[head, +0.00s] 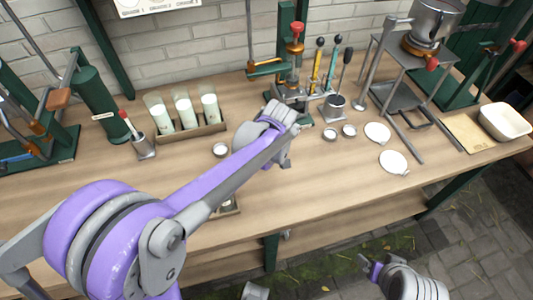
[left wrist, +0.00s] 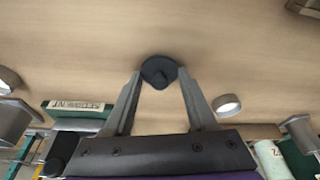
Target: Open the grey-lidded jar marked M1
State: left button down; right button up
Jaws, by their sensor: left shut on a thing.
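In the left wrist view a dark grey round lid with a small knob (left wrist: 158,74) sits between the fingertips of my left gripper (left wrist: 160,80). The fingers are shut on it, one on each side. The jar body and any M1 mark do not show, so I cannot tell whether the lid is on a jar. In the head view my left arm reaches across the bench and its wrist hides the lid. My right gripper (head: 370,267) is in front of the bench, low at the right, away from everything; its finger gap is unclear.
A wooden rack (head: 190,136) with several pale bottles stands at the back left. Small metal rings (head: 330,134) and white discs (head: 393,162) lie right of my arm. A green press (head: 294,70) stands behind. A pot (head: 434,18) is on a stand. The front bench is mostly clear.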

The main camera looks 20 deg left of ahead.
pick_arm(q)
jog(key=shift+f, duration=0.1)
jog(key=c, duration=0.7)
grip_release()
jog(key=shift+f, duration=0.1)
jog(key=o, duration=0.5)
jog(key=shift+r, duration=0.25)
jog(key=p+v, duration=0.1)
jog(key=v, duration=1.1)
jog(key=shift+s+f, duration=0.1)
